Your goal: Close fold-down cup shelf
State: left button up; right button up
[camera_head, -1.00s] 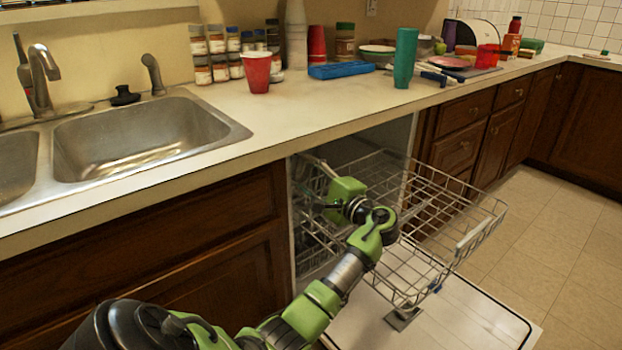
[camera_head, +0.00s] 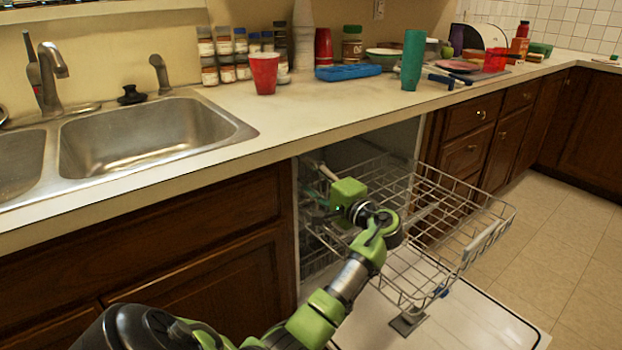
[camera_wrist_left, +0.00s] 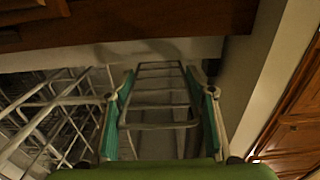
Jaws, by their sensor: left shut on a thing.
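The fold-down cup shelf (camera_wrist_left: 160,103) is a grey wire frame with several crossbars, inside the dishwasher at the side of the upper rack. It shows between my left gripper's teal fingers in the left wrist view. My left gripper (camera_head: 322,212) reaches into the dishwasher over the rack's left part; it also shows in the left wrist view (camera_wrist_left: 160,88). It is shut on the cup shelf, with a finger on each side. The shelf's tilt is hard to judge. The upper rack (camera_head: 447,262) is pulled out. My right gripper is not in view.
The open dishwasher door (camera_head: 478,318) lies below the rack. The counter edge (camera_head: 350,125) runs above the opening. A red cup (camera_head: 264,72) and a teal cup (camera_head: 413,60) stand on the counter. The sink (camera_head: 140,135) is at left. Floor at right is clear.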

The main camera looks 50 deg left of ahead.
pick_arm(q)
jog(key=o, duration=1.6)
jog(key=shift+d, duration=0.1)
jog(key=d, duration=0.8)
jog(key=s+d, duration=0.1)
jog(key=d, duration=0.2)
jog(key=shift+d, duration=0.4)
